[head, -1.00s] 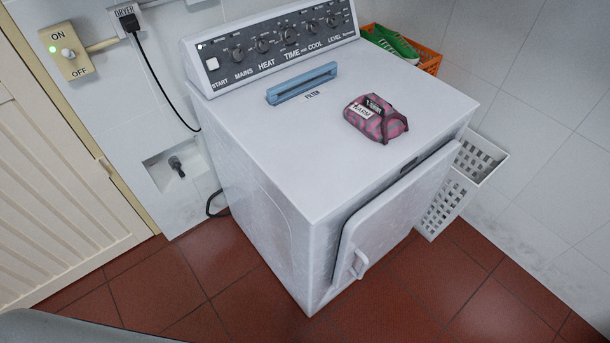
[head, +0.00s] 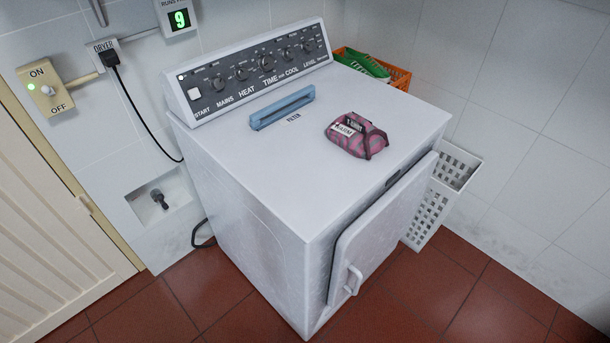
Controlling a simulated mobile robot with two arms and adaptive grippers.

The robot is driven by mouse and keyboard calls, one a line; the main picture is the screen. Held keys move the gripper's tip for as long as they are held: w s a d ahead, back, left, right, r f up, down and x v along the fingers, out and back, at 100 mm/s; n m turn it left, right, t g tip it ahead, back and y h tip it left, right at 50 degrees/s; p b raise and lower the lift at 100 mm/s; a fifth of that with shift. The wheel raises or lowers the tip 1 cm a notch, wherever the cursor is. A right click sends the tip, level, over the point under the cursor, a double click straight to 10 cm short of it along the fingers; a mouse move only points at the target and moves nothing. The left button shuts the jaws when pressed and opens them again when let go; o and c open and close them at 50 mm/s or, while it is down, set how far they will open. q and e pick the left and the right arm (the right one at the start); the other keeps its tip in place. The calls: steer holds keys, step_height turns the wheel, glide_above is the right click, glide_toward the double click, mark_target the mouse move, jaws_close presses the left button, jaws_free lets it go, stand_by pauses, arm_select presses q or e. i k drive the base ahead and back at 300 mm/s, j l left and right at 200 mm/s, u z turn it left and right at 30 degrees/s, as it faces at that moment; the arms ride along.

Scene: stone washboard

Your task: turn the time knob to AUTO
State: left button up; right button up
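The white dryer (head: 240,190) stands in the middle of the head view. Its dark control panel (head: 260,68) runs along the back of the top, with several black knobs in a row. The time knob (head: 265,63) is the middle one, above the label TIME. Its pointer and the small marks around it are too small to read, so I cannot tell its setting. Neither of my grippers is in view, and nothing touches the panel.
A blue filter piece (head: 282,106) and a pink-and-dark bundle (head: 356,136) lie on the dryer top. The dryer door (head: 385,225) is at the front right. A wall switch (head: 50,88) and a green-digit display (head: 179,19) are left. An orange crate (head: 398,78) and white basket (head: 436,205) stand right.

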mark_target(266, 64)
steer(key=i+l+u, duration=0.3)
steer(key=l, duration=0.3)
steer(key=i+l+u, duration=0.1)
steer(key=i+l, duration=0.15)
steer(key=i+l+u, duration=0.15)
steer(key=l, duration=0.25)
